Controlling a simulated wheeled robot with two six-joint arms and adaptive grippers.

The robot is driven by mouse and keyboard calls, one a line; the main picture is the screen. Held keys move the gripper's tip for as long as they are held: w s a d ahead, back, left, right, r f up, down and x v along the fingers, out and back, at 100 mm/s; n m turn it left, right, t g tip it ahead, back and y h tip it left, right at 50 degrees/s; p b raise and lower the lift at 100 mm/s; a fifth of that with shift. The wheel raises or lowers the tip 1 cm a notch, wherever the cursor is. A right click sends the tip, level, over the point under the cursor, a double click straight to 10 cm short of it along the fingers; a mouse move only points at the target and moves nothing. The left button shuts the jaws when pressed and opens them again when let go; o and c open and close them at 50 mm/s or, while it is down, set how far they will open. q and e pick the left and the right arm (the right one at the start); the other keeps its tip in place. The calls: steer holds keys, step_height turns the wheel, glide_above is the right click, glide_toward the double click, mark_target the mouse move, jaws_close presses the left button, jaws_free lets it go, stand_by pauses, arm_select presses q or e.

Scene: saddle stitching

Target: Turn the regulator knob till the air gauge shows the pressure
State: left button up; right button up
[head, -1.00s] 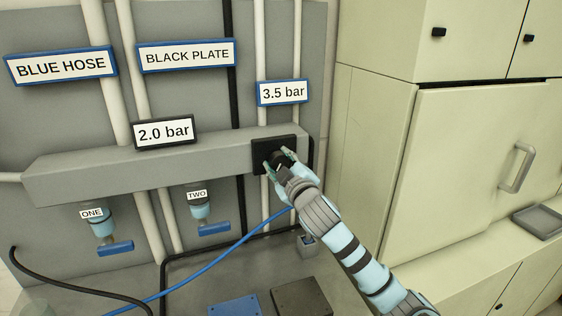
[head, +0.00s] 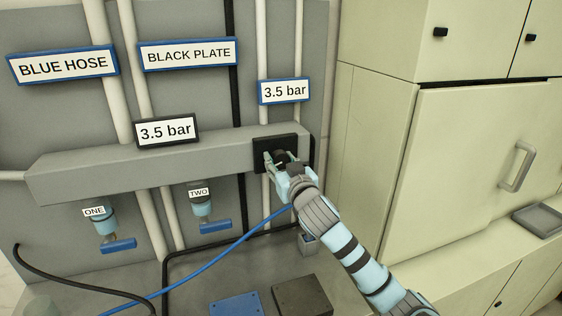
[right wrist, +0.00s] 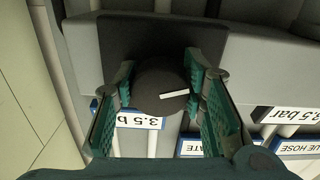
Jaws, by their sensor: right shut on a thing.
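The regulator knob (right wrist: 160,88) is a dark round knob with a white pointer line, set on a black square plate (right wrist: 160,40); the plate also shows in the head view (head: 262,143). My right gripper (head: 281,160) is shut on the knob, with one green-padded finger on each side of it in the right wrist view (right wrist: 160,85). The air gauge (head: 167,131) is a black-framed display on the grey beam and reads 3.5 bar. A blue-framed sign (head: 285,91) above the plate also reads 3.5 bar. My left gripper is not in view.
Valves labelled ONE (head: 105,228) and TWO (head: 203,208) hang below the grey beam (head: 90,172). A blue hose (head: 235,245) crosses below. A pale cabinet (head: 440,180) stands to the right.

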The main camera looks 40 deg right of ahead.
steer(key=shift+m, duration=0.3)
steer(key=o, duration=1.2)
steer(key=shift+s, duration=0.1)
steer(key=v, duration=1.2)
